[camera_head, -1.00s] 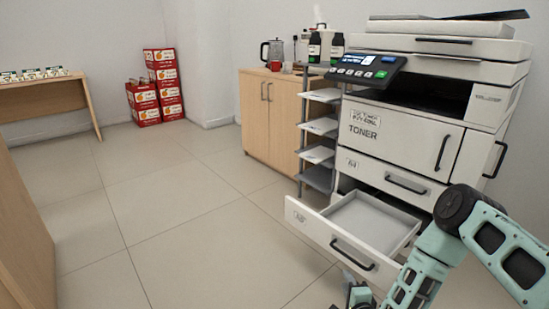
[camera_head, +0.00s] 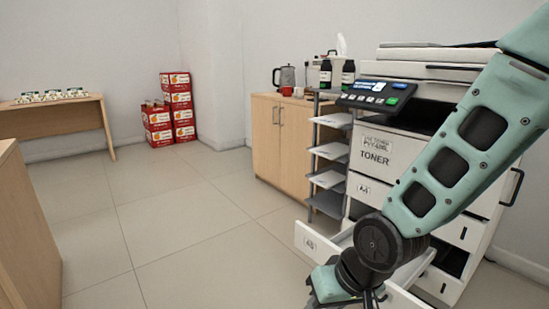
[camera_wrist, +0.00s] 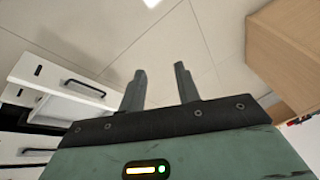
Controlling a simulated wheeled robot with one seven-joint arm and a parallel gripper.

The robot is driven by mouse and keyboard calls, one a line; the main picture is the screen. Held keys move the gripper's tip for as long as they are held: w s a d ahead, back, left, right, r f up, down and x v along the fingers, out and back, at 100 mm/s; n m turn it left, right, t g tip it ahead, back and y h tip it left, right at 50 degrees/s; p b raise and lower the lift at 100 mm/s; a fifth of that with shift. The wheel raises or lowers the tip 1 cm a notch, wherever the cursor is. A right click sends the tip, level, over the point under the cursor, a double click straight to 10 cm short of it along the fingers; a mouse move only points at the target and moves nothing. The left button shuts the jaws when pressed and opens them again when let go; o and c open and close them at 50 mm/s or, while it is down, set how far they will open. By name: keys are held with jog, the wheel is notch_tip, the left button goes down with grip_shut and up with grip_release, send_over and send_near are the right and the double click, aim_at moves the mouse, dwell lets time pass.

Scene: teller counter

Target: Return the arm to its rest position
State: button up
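My arm, pale green with dark joints, crosses the right side of the head view in front of the printer (camera_head: 378,147). Its elbow bends down near the open printer drawer (camera_head: 316,242), hiding most of that drawer. The end of my arm is at the bottom edge of the head view, and my fingers cannot be made out clearly there. In the wrist view my gripper (camera_wrist: 160,70) has its two dark fingers apart with nothing between them. Floor tiles lie behind the fingers. A pulled-out white drawer (camera_wrist: 62,78) is to their left.
A wooden cabinet (camera_head: 278,140) and a rack of paper trays (camera_head: 328,178) stand left of the printer. A wooden counter (camera_head: 28,235) is at the left edge and shows at right in the wrist view (camera_wrist: 290,45). Red boxes (camera_head: 180,105) are stacked at the back. The middle floor is clear.

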jog(key=s+d+r+n+g+h, duration=0.1)
jog(key=s+d+r+n+h, duration=0.2)
jog(key=s, duration=0.5)
jog(key=s+d+r+n+g, duration=0.2)
jog(key=s+r, duration=0.3)
jog(key=s, duration=0.2)
notch_tip(320, 180, up, 28)
jog(key=p, duration=2.8)
jog(key=shift+d+r+p, duration=0.2)
jog(key=shift+r+p, duration=0.05)
jog(key=shift+p, duration=0.15)
